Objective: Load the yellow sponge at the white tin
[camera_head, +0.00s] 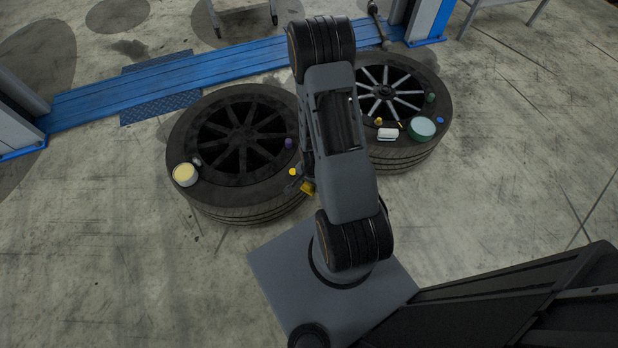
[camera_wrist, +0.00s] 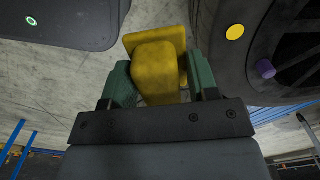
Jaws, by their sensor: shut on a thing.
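My gripper (camera_wrist: 161,78) is shut on the yellow sponge (camera_wrist: 157,68), which sits between the two green fingers in the wrist view. In the head view the sponge (camera_head: 307,188) shows as a small yellow block beside the left tyre's right side, with my arm hiding most of the gripper. A round, pale tin with a cream top (camera_head: 185,174) stands on the left tyre's near-left rim, well left of the gripper. A small white block-like item (camera_head: 387,134) lies on the right tyre; I cannot tell if it is a tin.
The left tyre (camera_head: 240,205) also bears a yellow round item (camera_head: 292,172), a purple piece (camera_head: 289,143) and a small grey item (camera_head: 197,161). The right tyre (camera_head: 400,158) bears a green round container (camera_head: 422,128) and several small items. Bare floor (camera_head: 110,230) lies left.

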